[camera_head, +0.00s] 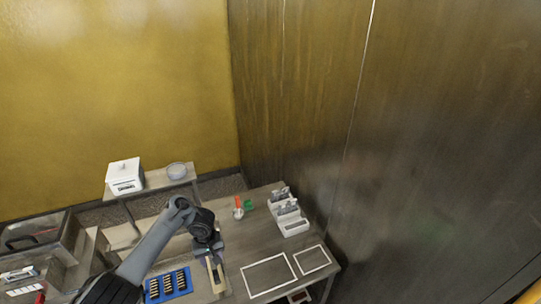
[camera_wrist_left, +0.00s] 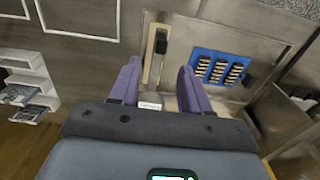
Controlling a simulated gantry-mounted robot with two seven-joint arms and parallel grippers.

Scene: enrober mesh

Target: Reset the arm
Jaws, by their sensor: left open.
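My left gripper (camera_head: 215,264) reaches in from the lower left over the worktable (camera_head: 262,236). In the left wrist view its two purple fingers (camera_wrist_left: 158,80) stand wide apart with nothing held between them. Beyond the fingertips a pale strip (camera_wrist_left: 149,62) with a black piece (camera_wrist_left: 161,42) lies on the table, apart from the fingers. My right gripper is in neither view.
A blue tray (camera_head: 147,293) with rows of dark pieces, also in the wrist view (camera_wrist_left: 232,58), lies beside the gripper. A white rack (camera_head: 293,226), an orange-handled item (camera_head: 238,203) and a green item (camera_head: 249,204) stand farther back. White-outlined areas (camera_head: 268,277) are empty.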

